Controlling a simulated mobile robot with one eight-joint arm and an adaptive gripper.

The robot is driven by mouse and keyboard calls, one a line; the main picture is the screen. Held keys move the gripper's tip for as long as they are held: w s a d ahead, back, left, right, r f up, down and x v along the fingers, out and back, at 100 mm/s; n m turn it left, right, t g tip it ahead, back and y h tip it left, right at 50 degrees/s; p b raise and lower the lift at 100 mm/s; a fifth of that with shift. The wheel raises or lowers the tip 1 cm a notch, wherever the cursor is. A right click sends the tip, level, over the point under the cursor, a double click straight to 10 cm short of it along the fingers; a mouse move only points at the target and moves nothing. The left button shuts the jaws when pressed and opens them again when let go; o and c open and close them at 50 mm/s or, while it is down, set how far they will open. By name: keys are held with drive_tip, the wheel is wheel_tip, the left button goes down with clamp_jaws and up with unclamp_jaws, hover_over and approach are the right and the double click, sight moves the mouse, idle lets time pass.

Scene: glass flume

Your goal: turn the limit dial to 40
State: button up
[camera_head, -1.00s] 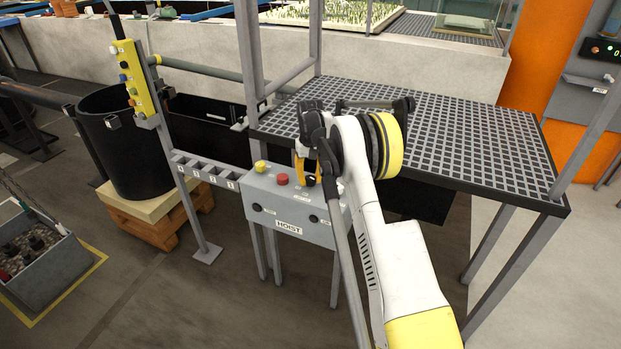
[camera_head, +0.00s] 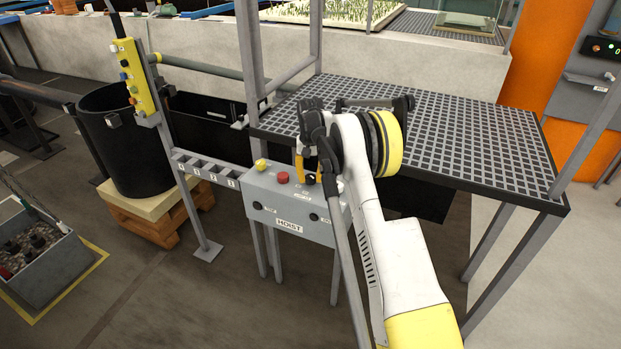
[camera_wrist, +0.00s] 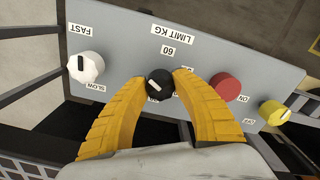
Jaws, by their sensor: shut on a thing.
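The limit dial (camera_wrist: 160,88) is a small black knob with a short white pointer line, set on the grey hoist panel (camera_wrist: 120,48). The line lies diagonally in the wrist view. The labels "LIMIT KG" and "60" appear upside down above the knob; other scale marks are small or hidden by the fingers. My gripper (camera_wrist: 161,79) is shut on the dial, with one yellow finger at each side. In the head view, my gripper (camera_head: 307,165) reaches down to the panel's top face, and the arm hides part of the panel.
On the same panel are a white fast/slow knob (camera_wrist: 86,67), a red button (camera_wrist: 226,86) and a yellow button (camera_wrist: 274,112). A black grating platform (camera_head: 450,130) lies right behind the panel. A post with a yellow control box (camera_head: 135,77) stands to the left.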

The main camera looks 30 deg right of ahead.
sight(311, 177)
drive_tip(key=o, duration=1.2)
wheel_tip(311, 177, up, 12)
